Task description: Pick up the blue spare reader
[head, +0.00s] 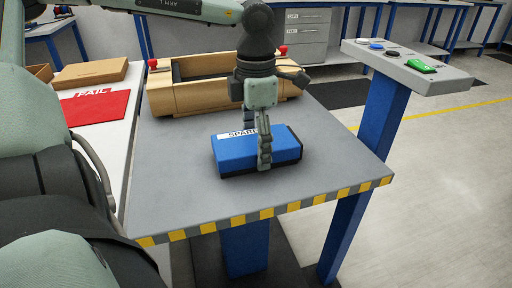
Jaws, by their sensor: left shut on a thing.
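The blue spare reader (233,158) is a blue box with dark ends and a white label reading "SPARE". The gripper hides part of the label and the box's middle. Whether the box touches the table cannot be told for certain. My right gripper is not in view.
A tan wooden fixture (180,100) with red knobs stands behind the reader. A red FAIL mat (95,108) and a cardboard box (90,74) lie on a white table at left. A button panel (405,67) on a blue post stands at right.

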